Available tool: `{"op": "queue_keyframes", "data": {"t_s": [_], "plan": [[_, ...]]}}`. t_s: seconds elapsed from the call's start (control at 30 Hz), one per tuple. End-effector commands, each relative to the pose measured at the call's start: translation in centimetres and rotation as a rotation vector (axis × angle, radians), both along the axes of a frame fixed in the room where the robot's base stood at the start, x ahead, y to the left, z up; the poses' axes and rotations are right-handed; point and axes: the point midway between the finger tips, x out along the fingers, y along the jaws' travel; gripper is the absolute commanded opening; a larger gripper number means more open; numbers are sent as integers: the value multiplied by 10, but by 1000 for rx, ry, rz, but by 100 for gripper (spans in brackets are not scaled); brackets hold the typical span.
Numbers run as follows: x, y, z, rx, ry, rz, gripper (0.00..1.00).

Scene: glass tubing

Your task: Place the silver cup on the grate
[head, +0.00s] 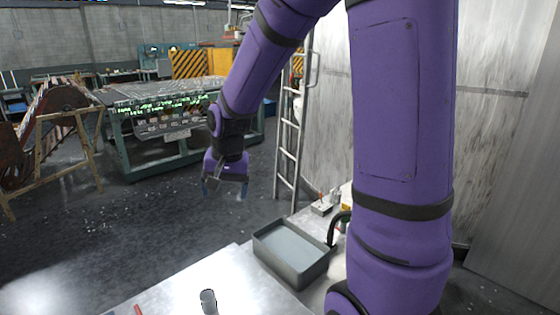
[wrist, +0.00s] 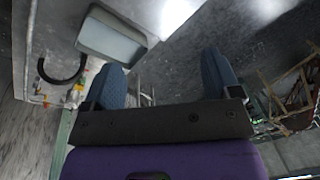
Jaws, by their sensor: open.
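A small grey-silver cup (head: 208,301) stands upright on the pale metal worktop at the bottom of the head view. My gripper (head: 225,190) hangs high beyond the worktop's far edge, well apart from the cup, with its fingers pointing down. In the wrist view my gripper (wrist: 162,78) has its two blue fingers spread wide with nothing between them. I cannot make out the cup in the wrist view. I cannot pick out a grate with certainty in either view.
A red item (head: 138,310) lies left of the cup. A ladder (head: 290,140) and green-framed workbench (head: 125,148) stand beyond.

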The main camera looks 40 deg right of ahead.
Motion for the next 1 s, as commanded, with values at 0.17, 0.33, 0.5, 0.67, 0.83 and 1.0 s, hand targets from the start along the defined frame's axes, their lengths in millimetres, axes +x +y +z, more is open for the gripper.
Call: {"op": "queue_keyframes", "data": {"t_s": [0.17, 0.33, 0.5, 0.67, 0.83, 1.0], "plan": [[-30, 8, 42, -60, -53, 108, 83], [-62, 13, 74, -110, -99, 206, 83], [-96, 17, 102, -153, -145, 301, 83], [-130, 20, 123, -188, -189, 389, 83], [-167, 21, 139, -219, -239, 481, 83], [-197, 20, 147, -239, -276, 556, 83]]}}
